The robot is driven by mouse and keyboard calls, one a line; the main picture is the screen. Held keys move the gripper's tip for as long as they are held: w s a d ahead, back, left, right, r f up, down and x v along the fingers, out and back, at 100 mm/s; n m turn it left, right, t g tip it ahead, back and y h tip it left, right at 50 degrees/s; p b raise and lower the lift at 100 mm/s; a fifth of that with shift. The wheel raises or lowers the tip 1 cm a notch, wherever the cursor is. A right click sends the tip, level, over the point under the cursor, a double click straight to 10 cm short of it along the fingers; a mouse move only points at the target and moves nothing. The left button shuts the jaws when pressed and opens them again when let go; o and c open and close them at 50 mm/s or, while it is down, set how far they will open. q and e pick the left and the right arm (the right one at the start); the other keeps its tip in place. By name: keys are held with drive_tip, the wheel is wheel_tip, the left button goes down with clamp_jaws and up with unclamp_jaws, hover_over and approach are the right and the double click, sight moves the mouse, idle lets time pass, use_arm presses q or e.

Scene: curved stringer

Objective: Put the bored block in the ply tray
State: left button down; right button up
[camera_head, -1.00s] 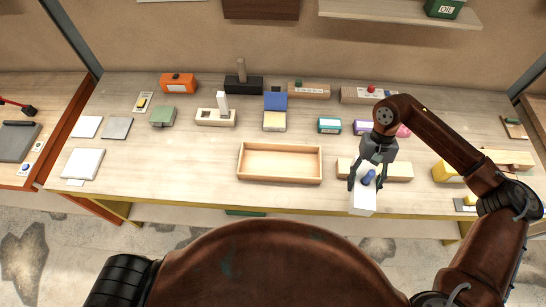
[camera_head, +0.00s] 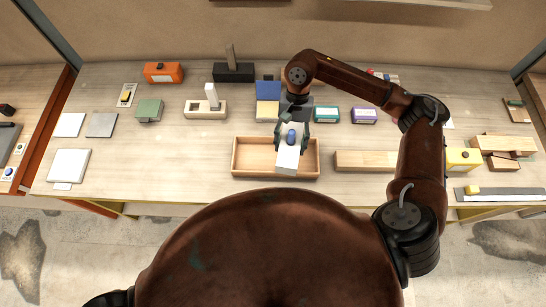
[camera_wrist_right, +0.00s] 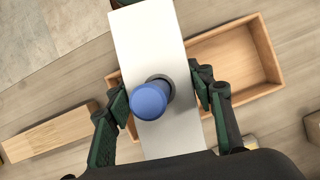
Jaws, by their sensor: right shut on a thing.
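The bored block (camera_head: 287,159) is a long white block with a dark-rimmed hole. A blue peg (camera_head: 291,137) stands in the hole; it also shows in the right wrist view (camera_wrist_right: 150,100). My right gripper (camera_head: 292,140) is shut on the white block (camera_wrist_right: 150,45), with a finger on each long side. The ply tray (camera_head: 248,171) is a shallow, light wooden box. In the head view the block overlaps the tray's right half and appears held above it. In the right wrist view the tray (camera_wrist_right: 267,48) lies behind the block, partly hidden. My left gripper is out of view.
A plain wooden bar (camera_head: 365,161) lies right of the tray. A white-and-wood piece with an upright post (camera_head: 206,109), a blue-and-cream piece (camera_head: 267,110) and a teal box (camera_head: 327,113) stand behind the tray.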

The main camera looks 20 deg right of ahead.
drive_tip(key=s+a+r+m+t+y+b, duration=0.15)
drive_tip(key=s+a+m+t, duration=0.45)
drive_tip(key=a+m, duration=0.9)
drive_tip(key=m+p, duration=0.1)
drive_tip(key=p, duration=0.1)
hover_over(270, 159)
drive_tip(key=s+d, duration=0.1)
drive_tip(key=shift+g+y, duration=0.3)
drive_tip(key=shift+y, duration=0.15)
wheel_tip(270, 159, down, 9)
drive_tip(key=shift+s+r, duration=0.15)
drive_tip(key=shift+w+d+f, duration=0.2)
drive_tip(key=shift+w+f, duration=0.05)
drive_tip(key=shift+f, duration=0.1)
drive_tip(key=f, duration=0.3)
drive_tip(key=shift+w+d, duration=0.15)
drive_tip(key=shift+d, duration=0.05)
drive_tip(key=shift+f, duration=0.3)
drive_tip(key=o, duration=1.4)
drive_tip(key=shift+f, duration=0.1)
